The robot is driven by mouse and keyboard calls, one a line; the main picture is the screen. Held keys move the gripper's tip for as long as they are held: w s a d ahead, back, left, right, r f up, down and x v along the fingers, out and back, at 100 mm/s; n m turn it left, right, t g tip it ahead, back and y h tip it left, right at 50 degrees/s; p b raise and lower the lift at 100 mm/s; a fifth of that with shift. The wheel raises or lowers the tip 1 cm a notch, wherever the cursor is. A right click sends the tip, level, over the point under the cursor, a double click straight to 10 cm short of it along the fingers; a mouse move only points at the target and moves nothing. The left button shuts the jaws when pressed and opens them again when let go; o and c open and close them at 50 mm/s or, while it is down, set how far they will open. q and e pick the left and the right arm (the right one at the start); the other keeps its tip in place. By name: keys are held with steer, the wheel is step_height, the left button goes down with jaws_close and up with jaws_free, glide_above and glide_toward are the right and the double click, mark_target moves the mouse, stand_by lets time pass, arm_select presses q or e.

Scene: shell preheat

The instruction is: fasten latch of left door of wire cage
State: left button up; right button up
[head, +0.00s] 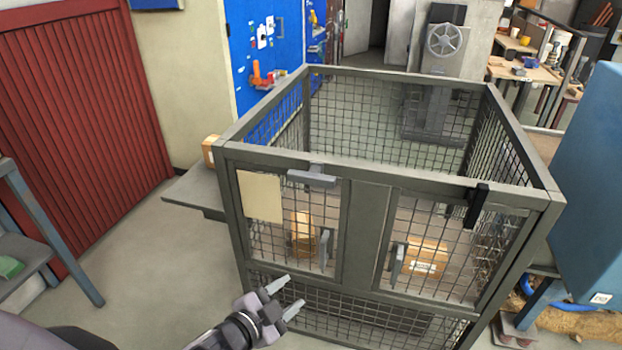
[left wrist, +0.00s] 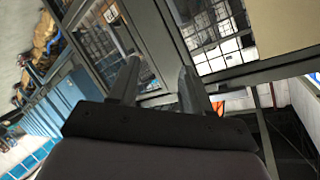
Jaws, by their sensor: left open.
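The wire cage (head: 365,182) stands in the middle of the head view with two mesh doors in its front. The left door (head: 341,225) looks closed in its frame and carries a beige plate (head: 260,196) and a grey upright handle (head: 325,248). Its grey latch (head: 312,178) lies roughly level along the top rail, above the door. My left gripper (head: 285,298) is open and empty, below the left door and apart from it. Its two fingers also show in the left wrist view (left wrist: 160,88), with dark frame bars behind them. My right gripper is not in view.
The right door (head: 440,250) looks closed, with a black latch (head: 477,205) upright across its top edge. Boxes sit inside the cage behind both doors. A grey shelf (head: 190,192) juts out at the cage's left.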

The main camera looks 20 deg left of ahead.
mark_target(308, 181)
arm_select(q)
steer(key=w+a+r+m+t, duration=0.1)
steer(key=w+r+m, duration=0.2)
steer(key=w+r, duration=0.1)
steer(key=w+a+r+m+t+h, duration=0.1)
steer(key=w+a+r+m, duration=0.1)
steer(key=w+r+m, duration=0.2)
steer(key=w+a+r+m+t, duration=0.1)
steer(key=w+a+r+m, duration=0.1)
steer(key=w+r, duration=0.3)
steer(key=shift+w+r+m+h, duration=0.3)
steer(key=shift+w+r+m, duration=0.05)
steer(key=shift+r+m, duration=0.55)
steer(key=shift+x, duration=3.5)
steer(key=shift+c, duration=0.3)
jaws_close()
